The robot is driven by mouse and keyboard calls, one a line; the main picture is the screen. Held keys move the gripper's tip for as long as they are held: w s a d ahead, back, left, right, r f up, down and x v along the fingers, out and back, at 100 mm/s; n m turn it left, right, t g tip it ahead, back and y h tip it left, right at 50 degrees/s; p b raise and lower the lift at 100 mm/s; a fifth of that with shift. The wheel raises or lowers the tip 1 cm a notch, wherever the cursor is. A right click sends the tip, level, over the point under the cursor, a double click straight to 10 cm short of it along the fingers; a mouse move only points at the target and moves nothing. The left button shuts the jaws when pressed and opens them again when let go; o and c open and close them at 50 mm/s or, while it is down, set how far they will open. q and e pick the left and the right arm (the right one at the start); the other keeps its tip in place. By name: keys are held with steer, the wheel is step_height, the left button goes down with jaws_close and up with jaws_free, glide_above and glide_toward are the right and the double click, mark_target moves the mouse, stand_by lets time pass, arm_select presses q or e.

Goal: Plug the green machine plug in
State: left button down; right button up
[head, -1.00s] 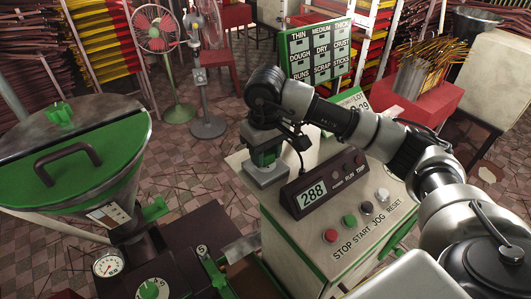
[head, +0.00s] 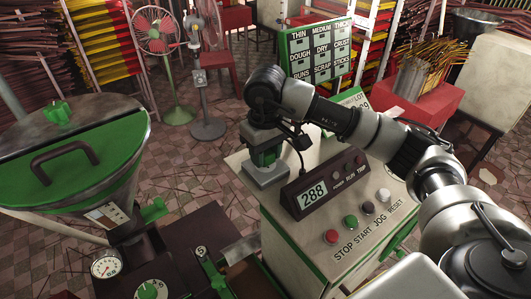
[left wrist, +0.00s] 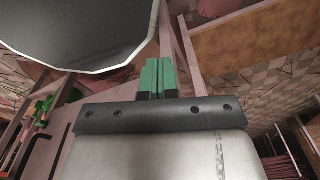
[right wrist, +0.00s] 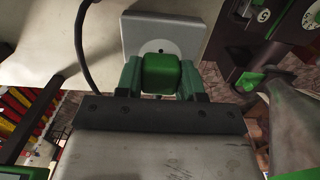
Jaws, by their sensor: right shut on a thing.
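The green plug (right wrist: 160,73) is a rounded block held between the fingers of my right gripper (right wrist: 160,78). A cord shows beside it in the right wrist view. In the head view my right gripper (head: 265,150) points down over a grey socket box (head: 266,177) on the cream machine's top. The box's pale face (right wrist: 180,36) lies just beyond the plug, with a small dark hole visible. I cannot tell whether the plug is in contact or seated. My left gripper (left wrist: 158,76) shows only in the left wrist view, its green fingers together and nothing visible between them.
A display console (head: 322,184) reading 288 stands right beside the socket box, with several round buttons in front. A large green-lidded hopper (head: 100,195) stands at the left above a dark machine. A dark cable (right wrist: 84,60) loops in the right wrist view.

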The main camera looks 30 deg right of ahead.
steer(key=shift+f+b, duration=0.6)
steer(key=shift+b, duration=0.15)
steer(key=o, duration=1)
steer(key=shift+c, duration=0.2)
steer(key=shift+r, duration=0.1)
steer(key=shift+r, duration=0.35)
step_height(320, 180, up, 10)
steer(key=shift+b, duration=0.55)
